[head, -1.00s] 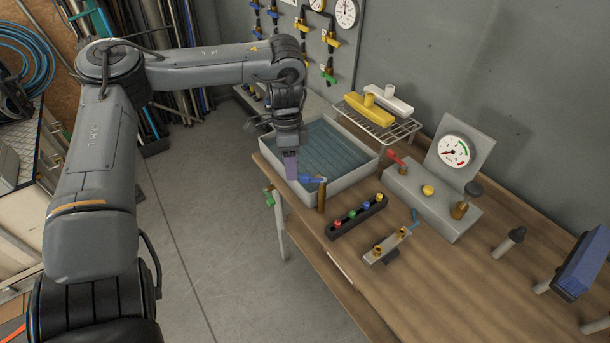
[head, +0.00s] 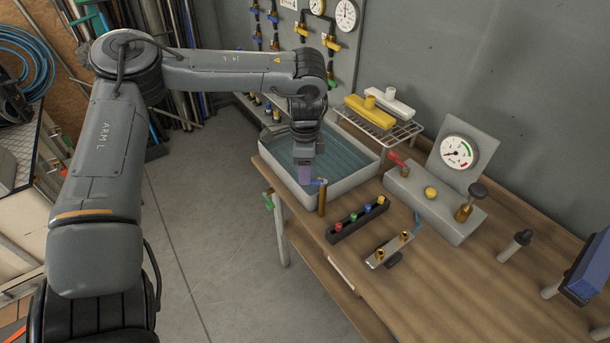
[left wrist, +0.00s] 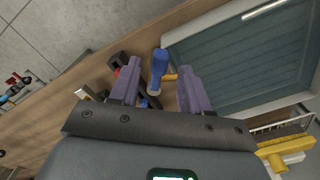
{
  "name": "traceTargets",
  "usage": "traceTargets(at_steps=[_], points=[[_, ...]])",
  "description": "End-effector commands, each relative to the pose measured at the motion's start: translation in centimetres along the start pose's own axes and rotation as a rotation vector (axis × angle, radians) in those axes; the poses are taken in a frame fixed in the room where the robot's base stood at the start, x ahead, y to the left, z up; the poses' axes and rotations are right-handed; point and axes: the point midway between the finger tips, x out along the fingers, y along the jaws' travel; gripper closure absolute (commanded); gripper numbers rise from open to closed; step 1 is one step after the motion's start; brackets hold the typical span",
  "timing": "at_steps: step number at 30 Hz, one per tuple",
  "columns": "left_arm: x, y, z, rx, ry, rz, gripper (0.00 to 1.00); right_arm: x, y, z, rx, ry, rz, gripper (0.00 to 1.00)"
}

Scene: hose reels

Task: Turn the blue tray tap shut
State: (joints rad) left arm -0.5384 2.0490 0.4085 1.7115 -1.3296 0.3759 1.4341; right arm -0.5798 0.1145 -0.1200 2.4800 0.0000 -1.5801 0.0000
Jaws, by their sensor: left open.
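The blue tray tap is at the near corner of the grey tray (head: 352,178). Its blue lever (head: 320,182) tops a brass post (head: 322,202) in the head view, partly hidden by my gripper. My left gripper (head: 305,178) points down at the lever. In the left wrist view, the blue lever (left wrist: 158,66) lies between the two open purple fingers of my left gripper (left wrist: 158,82), with space on both sides. I cannot tell whether the fingers reach down around it. My right gripper is not in view.
A black rack with coloured knobs (head: 358,220) and a metal block with brass fittings (head: 388,250) stand just right of the tap. A gauge unit (head: 430,205) with a red lever is further right. A wire rack with a yellow bar (head: 368,112) stands behind the tray.

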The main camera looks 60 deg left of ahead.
Motion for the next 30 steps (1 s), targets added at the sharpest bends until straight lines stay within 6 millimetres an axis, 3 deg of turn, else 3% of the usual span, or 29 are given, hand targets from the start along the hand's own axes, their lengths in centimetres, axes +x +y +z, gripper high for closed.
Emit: traceTargets(at_steps=[6, 17, 26, 30], points=[[1.9, 0.0, 0.0, 0.0, -0.001, 0.002, 0.53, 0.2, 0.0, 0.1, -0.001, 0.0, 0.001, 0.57], [2.2, 0.0, 0.0, 0.0, 0.0, 0.0, 0.53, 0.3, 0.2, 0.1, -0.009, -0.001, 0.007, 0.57], [2.1, 0.0, 0.0, -0.001, 0.0, 0.0, 0.98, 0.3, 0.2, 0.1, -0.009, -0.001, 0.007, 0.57], [2.1, 0.0, 0.0, 0.0, 0.0, 0.0, 1.0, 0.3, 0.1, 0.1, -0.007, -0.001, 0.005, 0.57]])
